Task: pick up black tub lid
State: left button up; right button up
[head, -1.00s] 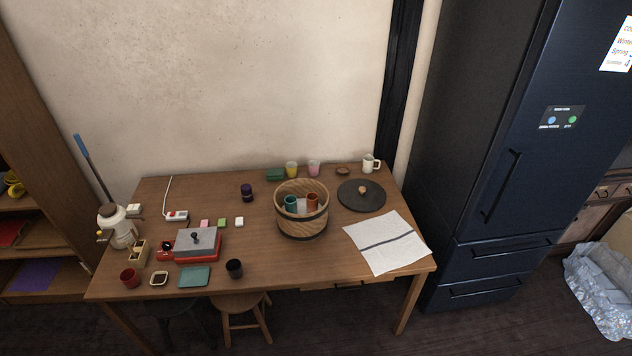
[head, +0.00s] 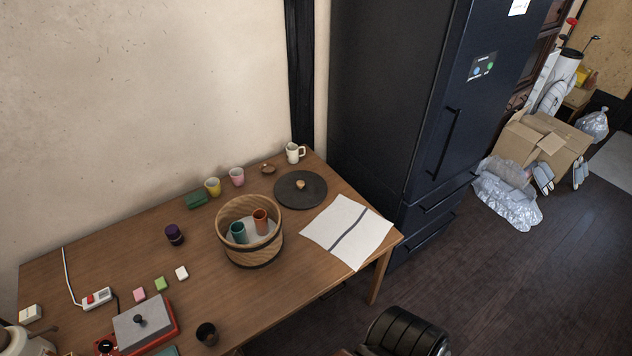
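Neither of my grippers shows in the head view.
A white cloth (head: 347,231) with a dark stripe lies right of the lid. A white mug (head: 294,153) and a small brown dish (head: 268,169) stand behind it. The dark fridge (head: 380,100) rises beyond the table's right end. A black padded seat (head: 405,333) is at the front.

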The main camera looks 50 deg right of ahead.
aim_at(298, 190)
jog(key=z, duration=0.9)
jog(key=i, duration=0.85)
jog(key=z, duration=0.95)
